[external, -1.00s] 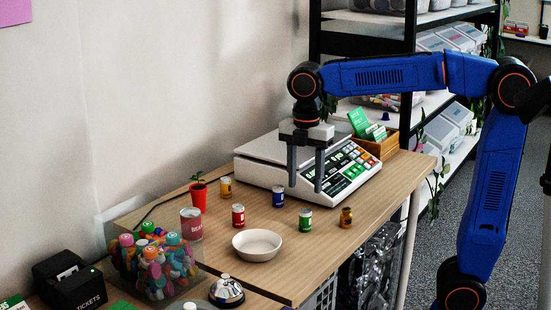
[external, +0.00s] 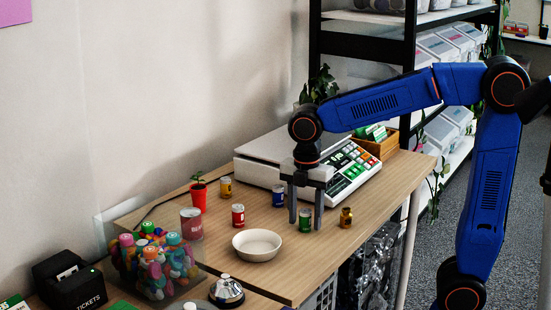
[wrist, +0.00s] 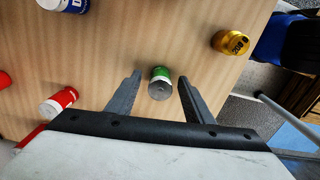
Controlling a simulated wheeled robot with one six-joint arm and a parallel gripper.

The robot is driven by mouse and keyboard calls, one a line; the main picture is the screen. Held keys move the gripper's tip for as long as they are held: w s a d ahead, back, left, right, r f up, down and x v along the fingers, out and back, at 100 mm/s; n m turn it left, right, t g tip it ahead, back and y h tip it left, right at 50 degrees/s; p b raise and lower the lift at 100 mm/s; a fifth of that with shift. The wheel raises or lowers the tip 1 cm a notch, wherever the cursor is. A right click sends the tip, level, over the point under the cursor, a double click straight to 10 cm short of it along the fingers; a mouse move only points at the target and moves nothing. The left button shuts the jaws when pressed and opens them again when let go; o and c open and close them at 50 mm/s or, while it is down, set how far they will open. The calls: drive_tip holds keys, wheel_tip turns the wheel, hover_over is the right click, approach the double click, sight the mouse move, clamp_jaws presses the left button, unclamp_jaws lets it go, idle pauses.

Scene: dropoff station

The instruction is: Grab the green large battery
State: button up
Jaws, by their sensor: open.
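The green large battery (external: 305,220) stands upright on the wooden table near its front edge, green with a pale band and a grey top. In the wrist view the green battery (wrist: 160,84) lies between the two fingers, with a gap on each side. My gripper (external: 305,224) points down at it, with its fingers open and empty. In the wrist view the gripper's fingertips (wrist: 160,76) are on either side of the battery. I cannot tell exactly how low the fingertips are relative to its top.
A white bowl (external: 257,256) sits left in front. A scale (external: 345,180) stands behind. The table's front edge is close.

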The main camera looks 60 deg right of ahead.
clamp_jaws()
